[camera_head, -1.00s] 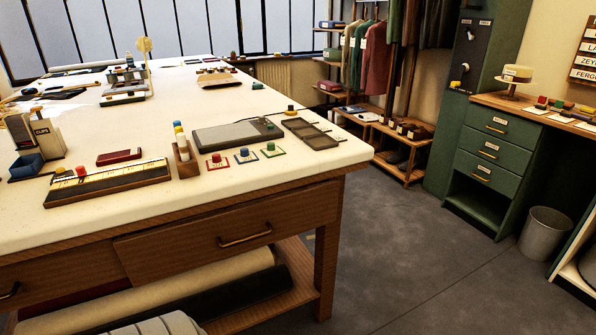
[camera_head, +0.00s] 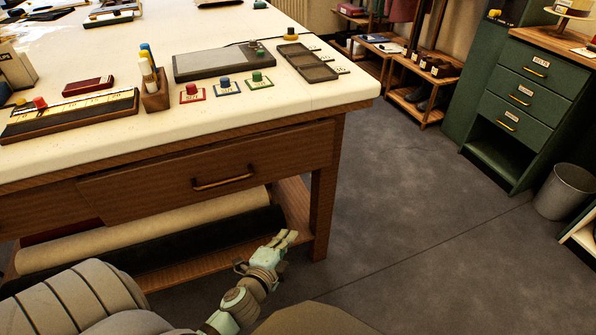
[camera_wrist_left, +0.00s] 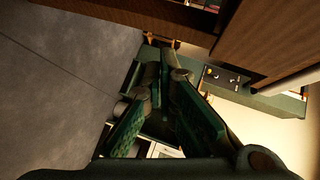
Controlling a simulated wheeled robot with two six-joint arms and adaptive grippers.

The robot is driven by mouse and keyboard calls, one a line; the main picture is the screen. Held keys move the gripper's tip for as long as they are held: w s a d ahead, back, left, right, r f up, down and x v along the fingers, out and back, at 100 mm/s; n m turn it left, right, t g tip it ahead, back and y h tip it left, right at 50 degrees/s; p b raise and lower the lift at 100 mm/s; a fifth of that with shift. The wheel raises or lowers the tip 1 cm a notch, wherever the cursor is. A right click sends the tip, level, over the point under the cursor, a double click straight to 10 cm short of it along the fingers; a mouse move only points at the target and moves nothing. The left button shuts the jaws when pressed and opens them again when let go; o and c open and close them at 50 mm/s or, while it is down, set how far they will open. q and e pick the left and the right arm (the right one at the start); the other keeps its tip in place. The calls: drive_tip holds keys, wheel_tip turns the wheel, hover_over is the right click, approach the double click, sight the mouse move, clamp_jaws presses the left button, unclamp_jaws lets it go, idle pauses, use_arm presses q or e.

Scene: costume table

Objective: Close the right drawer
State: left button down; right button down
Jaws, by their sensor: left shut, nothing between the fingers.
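The right drawer (camera_head: 265,155) is a brown wooden front with a brass bar handle (camera_head: 223,178), set under the white-topped table. Its front stands a little proud of the table frame at its left end, so it looks slightly open. My left gripper (camera_head: 287,238) is below and to the right of the handle, near the table's right leg, apart from the drawer. In the left wrist view its fingers (camera_wrist_left: 167,55) meet at the tips with nothing between them. Brown wood shows at that view's upper right; I cannot tell if it is the drawer. My right gripper is not in view.
The table leg (camera_head: 323,205) and low shelf (camera_head: 297,215), with cream (camera_head: 150,232) and dark rolls, are near my left gripper. Buttons and trays sit on the tabletop (camera_head: 290,100). The grey floor (camera_head: 430,220) at right is clear up to the green cabinet (camera_head: 520,110) and bin (camera_head: 565,190).

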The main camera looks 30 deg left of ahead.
sight(291, 160)
use_arm(q)
wheel_tip(291, 160, up, 12)
drive_tip(key=w+m+t, duration=0.2)
drive_tip(key=m+t, duration=0.1)
drive_tip(key=shift+w+a, duration=0.75)
drive_tip(key=shift+w, duration=1.15)
drive_tip(key=shift+w+a, duration=0.7)
drive_tip(key=shift+w, duration=1.15)
drive_tip(key=shift+w+a, duration=0.75)
drive_tip(key=shift+w, duration=1.15)
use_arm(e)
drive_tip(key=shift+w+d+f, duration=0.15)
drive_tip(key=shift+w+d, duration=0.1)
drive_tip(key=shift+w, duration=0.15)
use_arm(q)
drive_tip(key=shift+a, duration=0.1)
drive_tip(key=w+a, duration=0.2)
drive_tip(key=a+b, duration=0.1)
drive_tip(key=a, duration=0.1)
drive_tip(key=shift+w+a, duration=0.1)
drive_tip(key=shift+w, duration=0.3)
drive_tip(key=shift+r, duration=0.15)
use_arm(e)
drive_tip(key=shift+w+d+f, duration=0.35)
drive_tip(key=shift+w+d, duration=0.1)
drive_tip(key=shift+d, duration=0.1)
